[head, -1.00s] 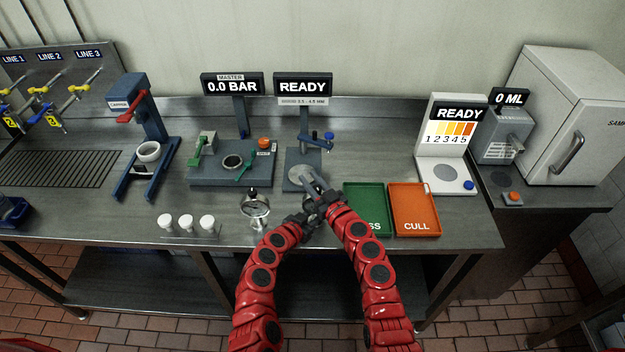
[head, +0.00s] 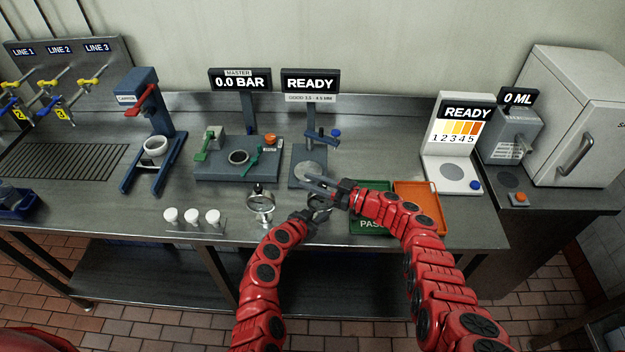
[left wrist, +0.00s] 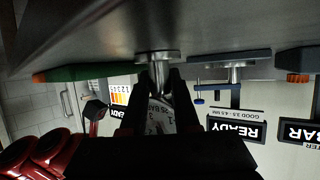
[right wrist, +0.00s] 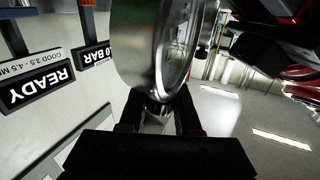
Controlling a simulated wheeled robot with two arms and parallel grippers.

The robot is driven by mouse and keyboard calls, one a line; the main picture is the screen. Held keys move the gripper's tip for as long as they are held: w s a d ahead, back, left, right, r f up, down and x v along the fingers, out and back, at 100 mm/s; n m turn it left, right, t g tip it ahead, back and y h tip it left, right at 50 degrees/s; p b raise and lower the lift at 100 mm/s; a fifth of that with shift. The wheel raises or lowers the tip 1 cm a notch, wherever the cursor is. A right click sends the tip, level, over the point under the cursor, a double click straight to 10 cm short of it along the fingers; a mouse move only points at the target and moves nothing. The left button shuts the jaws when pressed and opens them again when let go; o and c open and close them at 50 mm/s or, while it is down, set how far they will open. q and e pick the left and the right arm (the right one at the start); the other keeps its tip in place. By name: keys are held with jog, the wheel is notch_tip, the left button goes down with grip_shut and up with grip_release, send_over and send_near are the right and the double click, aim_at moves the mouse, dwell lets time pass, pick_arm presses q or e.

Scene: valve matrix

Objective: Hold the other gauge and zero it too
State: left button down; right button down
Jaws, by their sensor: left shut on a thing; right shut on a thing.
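The gauge in hand (head: 319,203) is a round metal gauge at the front of the counter, partly covered by both grippers. My left gripper (head: 311,214) is shut on it from the front left. In the left wrist view its numbered dial (left wrist: 157,118) shows between the fingers, too dark to read the needle. My right gripper (head: 333,190) reaches in from the right. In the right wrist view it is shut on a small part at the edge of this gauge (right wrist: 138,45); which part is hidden. A second gauge (head: 260,196) stands upright to the left, apart from both grippers.
The gauge station (head: 235,172) with the 0.0 BAR display (head: 240,80) stands behind. A READY station (head: 308,173) is just beyond the grippers. The green tray (head: 366,226) and orange tray (head: 424,188) lie right, partly under my right arm. White-capped items (head: 192,217) stand left.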

jog(key=shift+s+g, duration=0.1)
jog(key=shift+g, duration=0.2)
jog(key=shift+r, duration=0.2)
jog(key=c, duration=0.6)
grip_release()
jog(key=shift+d, duration=0.15)
jog(key=v, duration=1.1)
jog(key=shift+d+f, duration=0.2)
jog(key=shift+d, duration=0.15)
